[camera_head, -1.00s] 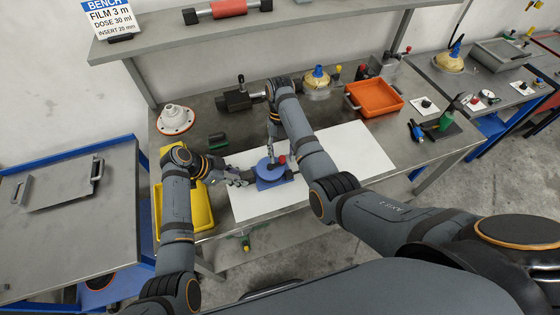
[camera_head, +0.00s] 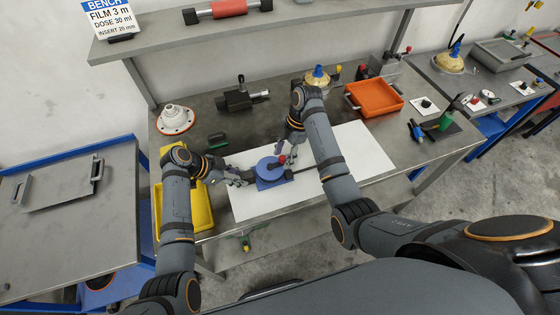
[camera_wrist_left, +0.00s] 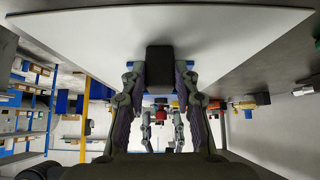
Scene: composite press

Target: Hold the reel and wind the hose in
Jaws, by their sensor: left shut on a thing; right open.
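The blue reel (camera_head: 268,169) lies on the white sheet near the front of the bench. It has a red knob (camera_head: 282,159) on its upper right and a dark part at its right side. My left gripper (camera_head: 245,178) is left of the reel, shut on its black grip, which shows between the fingers in the left wrist view (camera_wrist_left: 160,66). My right gripper (camera_head: 287,152) is open, its fingers close to the red knob; I cannot tell whether they touch it. I cannot make out the hose clearly.
A yellow tray (camera_head: 201,212) stands at the left bench end, partly behind my left arm. A white flanged part (camera_head: 175,119), a dark vise (camera_head: 235,99) and an orange tray (camera_head: 374,97) stand farther back. The white sheet (camera_head: 350,150) is bare to the right.

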